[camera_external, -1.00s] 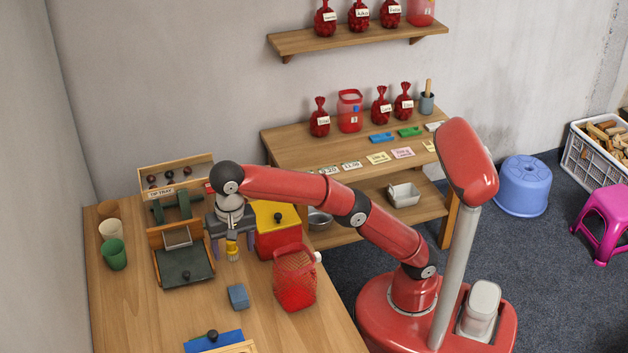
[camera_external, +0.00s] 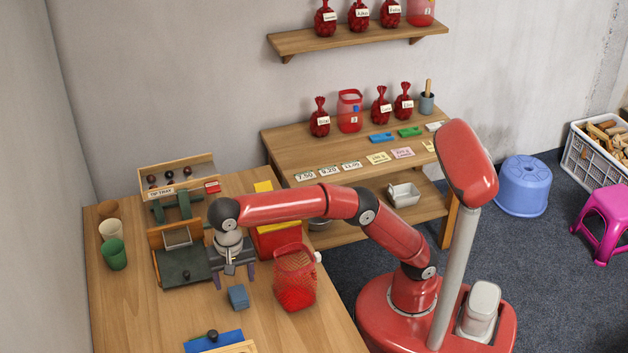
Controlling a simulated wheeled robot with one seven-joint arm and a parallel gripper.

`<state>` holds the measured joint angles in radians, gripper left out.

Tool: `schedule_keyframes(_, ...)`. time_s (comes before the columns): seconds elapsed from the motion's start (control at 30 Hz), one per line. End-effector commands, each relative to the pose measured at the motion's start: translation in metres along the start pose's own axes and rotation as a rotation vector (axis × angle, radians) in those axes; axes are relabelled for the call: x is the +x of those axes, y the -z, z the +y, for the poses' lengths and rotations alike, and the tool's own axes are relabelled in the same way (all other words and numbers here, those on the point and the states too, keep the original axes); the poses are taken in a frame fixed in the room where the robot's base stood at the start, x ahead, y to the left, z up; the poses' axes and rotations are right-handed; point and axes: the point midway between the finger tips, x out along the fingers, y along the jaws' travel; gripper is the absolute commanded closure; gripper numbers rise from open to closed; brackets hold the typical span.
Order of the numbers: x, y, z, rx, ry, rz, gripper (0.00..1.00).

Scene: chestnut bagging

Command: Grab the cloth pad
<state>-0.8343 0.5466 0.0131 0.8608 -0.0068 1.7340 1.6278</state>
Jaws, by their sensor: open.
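The cloth pad seems to be the small blue-grey block (camera_external: 238,297) lying on the wooden table, left of the red mesh container. My gripper (camera_external: 234,280) points down just behind the pad as seen here, with its two fingers spread apart. I see nothing held between them. The pad's top and front are in view and it looks apart from the fingers, though the exact height of the gripper above the table is hard to tell.
A red mesh container (camera_external: 295,279) stands close right of the pad. A blue board (camera_external: 213,341) lies in front. Table left of the pad is clear.

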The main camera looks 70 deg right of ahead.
Motion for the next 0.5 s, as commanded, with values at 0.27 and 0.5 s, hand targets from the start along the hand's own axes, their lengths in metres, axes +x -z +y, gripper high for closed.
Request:
schedule_keyframes(0.27, 0.039, -0.001, 0.003, 0.000, -0.002, 0.000, 0.33)
schedule_keyframes(0.5, 0.066, -0.001, 0.004, 0.000, -0.002, 0.000, 0.33)
